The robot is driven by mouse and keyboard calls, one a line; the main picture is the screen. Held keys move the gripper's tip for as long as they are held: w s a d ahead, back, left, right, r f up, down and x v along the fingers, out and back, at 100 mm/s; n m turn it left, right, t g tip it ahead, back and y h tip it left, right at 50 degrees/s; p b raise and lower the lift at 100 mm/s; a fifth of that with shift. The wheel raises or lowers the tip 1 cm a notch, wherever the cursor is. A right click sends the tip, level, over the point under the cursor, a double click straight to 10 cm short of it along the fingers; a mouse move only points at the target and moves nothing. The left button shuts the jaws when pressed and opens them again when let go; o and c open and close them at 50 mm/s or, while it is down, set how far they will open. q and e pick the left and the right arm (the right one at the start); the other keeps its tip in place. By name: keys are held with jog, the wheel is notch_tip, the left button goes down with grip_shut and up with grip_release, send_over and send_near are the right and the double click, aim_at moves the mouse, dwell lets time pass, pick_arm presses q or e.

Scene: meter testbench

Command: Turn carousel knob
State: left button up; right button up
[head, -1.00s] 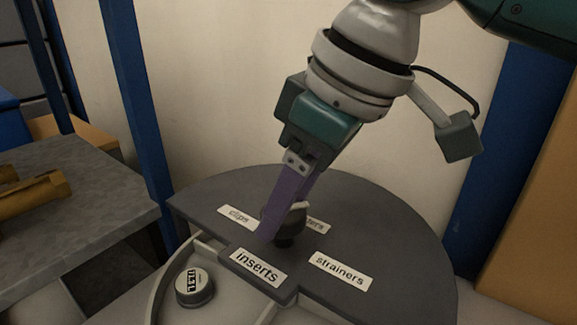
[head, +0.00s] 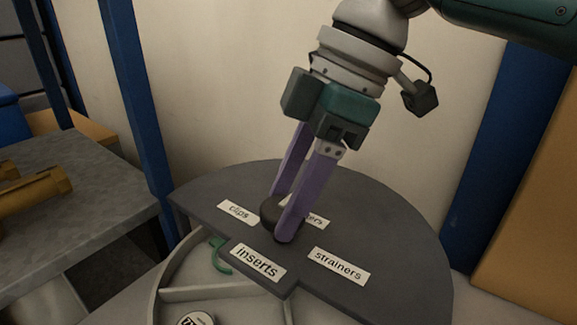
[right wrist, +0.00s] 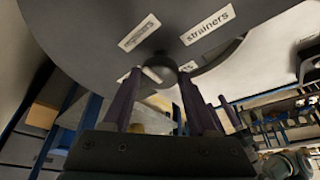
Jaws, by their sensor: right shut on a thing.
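The carousel's dark round knob (head: 271,213) stands in the middle of the grey lid (head: 375,225). My right gripper (head: 279,217), with purple fingers, points down and is shut on the knob, one finger on each side. In the right wrist view the knob (right wrist: 160,66) shows between the two fingers. The lid has labels "clips" (head: 239,212), "inserts" (head: 258,263) and "strainers" (head: 339,266), plus one partly hidden by a finger. In the lid's opening, the carousel tray (head: 200,292) shows a green hooked piece (head: 219,257) and a round labelled item (head: 197,319), cut by the frame edge. My left gripper is out of view.
A grey bench (head: 95,205) with brass-coloured parts (head: 35,192) stands at the left. Blue posts (head: 137,110) rise on both sides, with a pale wall behind. An orange-brown panel (head: 535,200) stands at the right.

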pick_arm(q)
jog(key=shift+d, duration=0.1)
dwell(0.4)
pick_arm(e)
jog(key=o, duration=1.4)
jog(key=shift+c, duration=0.2)
jog(key=v, duration=0.7)
jog(key=shift+r, duration=0.25)
jog(key=shift+d, duration=0.1)
